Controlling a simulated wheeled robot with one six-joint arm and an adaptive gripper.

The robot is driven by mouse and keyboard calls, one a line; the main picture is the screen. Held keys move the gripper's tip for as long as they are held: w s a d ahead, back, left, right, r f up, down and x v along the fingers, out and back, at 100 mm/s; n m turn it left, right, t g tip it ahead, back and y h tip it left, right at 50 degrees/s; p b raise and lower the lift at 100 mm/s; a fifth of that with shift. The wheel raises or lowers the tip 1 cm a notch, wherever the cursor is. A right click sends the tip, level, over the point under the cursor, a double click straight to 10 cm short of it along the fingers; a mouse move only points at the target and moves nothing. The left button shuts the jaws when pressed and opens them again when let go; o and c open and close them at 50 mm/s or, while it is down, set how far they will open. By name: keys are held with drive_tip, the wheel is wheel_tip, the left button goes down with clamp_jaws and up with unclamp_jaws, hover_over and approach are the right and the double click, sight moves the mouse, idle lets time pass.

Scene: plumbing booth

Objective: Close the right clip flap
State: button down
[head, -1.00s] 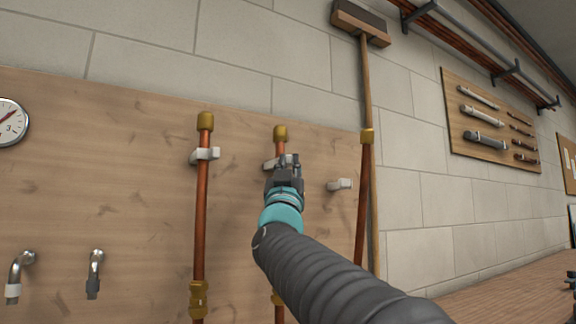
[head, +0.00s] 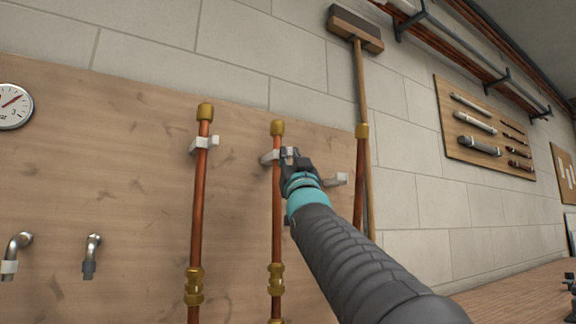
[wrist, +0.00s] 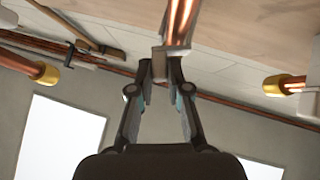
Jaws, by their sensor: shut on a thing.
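Pale clips sit on the wooden panel. The middle clip (head: 267,158) is at the middle copper pipe (head: 277,205), below its brass cap. My gripper (head: 290,156) is at this clip's right side, just right of the pipe. In the wrist view its fingers (wrist: 162,72) are closed together at the grey clip piece (wrist: 171,57), beside the shiny pipe (wrist: 181,22). The fingers partly cover it, so the flap's exact angle is unclear. A further clip (head: 336,179) at the right is partly behind my gripper, left of the right pipe (head: 360,180).
The left pipe (head: 200,205) stands in its own clip (head: 204,143). A broom (head: 356,28) leans on the wall behind the right pipe. Two tap spouts (head: 92,250) and a gauge (head: 14,104) are at left.

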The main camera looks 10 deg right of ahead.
drive_tip(key=shift+w+d+r+n+y+p, duration=0.15)
drive_tip(key=shift+n+y+p, duration=0.35)
drive_tip(key=shift+y, duration=0.65)
drive_tip(key=shift+w+d+n+y+p, duration=0.2)
drive_tip(key=shift+n+y+p, duration=0.3)
drive_tip(key=shift+y, duration=0.65)
drive_tip(key=shift+w+d+n+g+y+p, duration=0.1)
drive_tip(key=shift+n+g+y+p, duration=0.45)
drive_tip(key=shift+y, duration=0.65)
drive_tip(key=shift+w+n+y+p, duration=0.1)
drive_tip(key=shift+n+y+p, duration=0.35)
drive_tip(key=shift+y, duration=0.45)
drive_tip(key=c, duration=1.1)
unclamp_jaws()
drive_tip(key=v, duration=1.2)
drive_tip(key=shift+d, duration=0.1)
